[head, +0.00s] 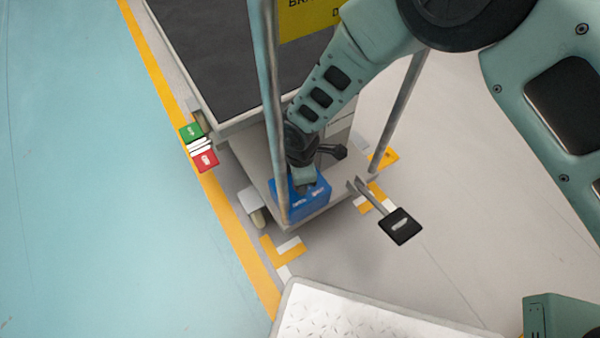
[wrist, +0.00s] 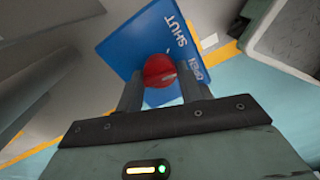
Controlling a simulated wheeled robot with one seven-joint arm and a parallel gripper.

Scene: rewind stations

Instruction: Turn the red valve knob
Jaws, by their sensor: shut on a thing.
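The red valve knob (wrist: 159,71) shows in the wrist view in front of a blue plate (wrist: 124,38) lettered "SHUT" and "OPEN". My gripper (wrist: 162,78) has one finger on each side of the knob and is shut on it. In the head view the blue plate (head: 291,203) is at the lower end of the cart, and my gripper (head: 302,187) reaches down to it. The knob is hidden there behind my gripper and wrist.
A grey cart (head: 237,122) with a dark top and upright metal posts (head: 399,112) stands around my arm. A black pedal (head: 400,226) sticks out to the right of the plate. A white tread plate (head: 370,315) lies in front. Blue floor (head: 90,180) is clear at left.

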